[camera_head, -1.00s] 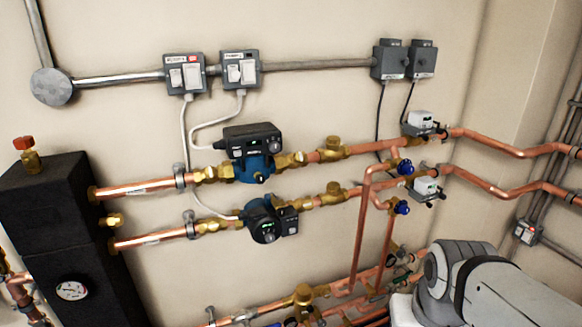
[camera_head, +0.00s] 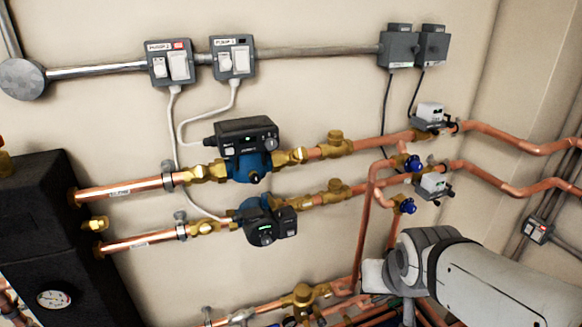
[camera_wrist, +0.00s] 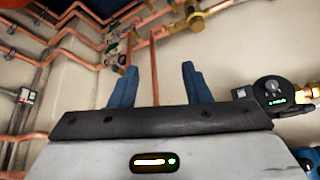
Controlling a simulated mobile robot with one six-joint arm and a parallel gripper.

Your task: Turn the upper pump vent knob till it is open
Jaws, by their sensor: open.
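The upper pump (camera_head: 247,160) sits on the upper copper line in the head view, with a blue body and a black control box on top. A small dark knob (camera_head: 254,179) shows low on its front; its setting is too small to read. The lower pump (camera_head: 265,226) is just below it. In the wrist view my gripper (camera_wrist: 160,88) has its two blue fingers apart, with nothing between them. A black-faced pump (camera_wrist: 272,92) shows to their right; I cannot tell which pump it is.
Blue-handled valves (camera_head: 405,205) and copper risers stand right of the pumps. Several pipes and brass fittings (camera_head: 303,296) run low in front of the wall. Thin cables (camera_head: 177,130) hang from the switch boxes (camera_head: 170,63). The wall between the pump lines and low pipes is mostly bare.

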